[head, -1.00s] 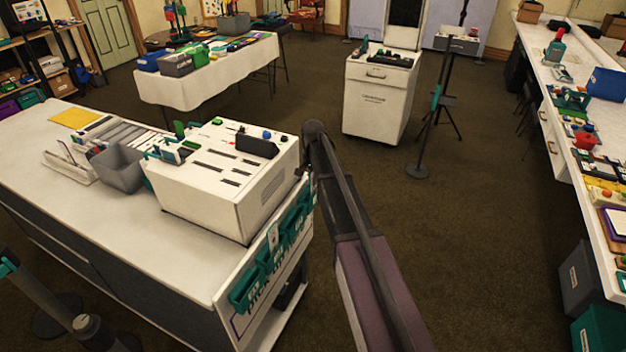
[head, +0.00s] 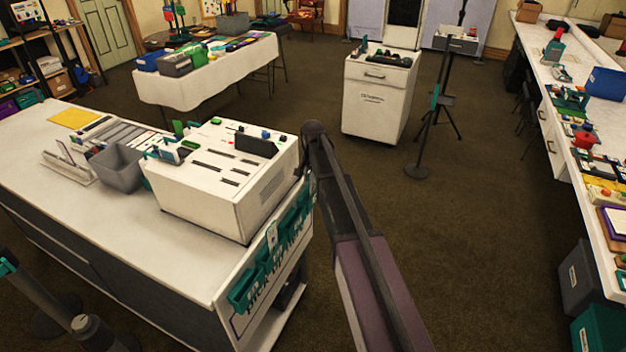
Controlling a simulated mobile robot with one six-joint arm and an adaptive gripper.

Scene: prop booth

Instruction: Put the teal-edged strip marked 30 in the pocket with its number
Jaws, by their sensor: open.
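Several teal pockets (head: 243,291) hang in a slanting row on the end panel of the near counter. A small white card (head: 272,236) stands up at one of them; its marking and edge colour are too small to make out. I cannot pick out the strip marked 30 or read any pocket's number. My arm rises from the bottom and bends just right of the counter's end. My gripper cannot be made out.
A white slotted box (head: 205,205) stands on the near counter (head: 110,230), with a grey bin (head: 120,178) to its left. A white cabinet (head: 375,110) and a stand (head: 433,110) are behind. Open floor (head: 480,240) lies right of my arm.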

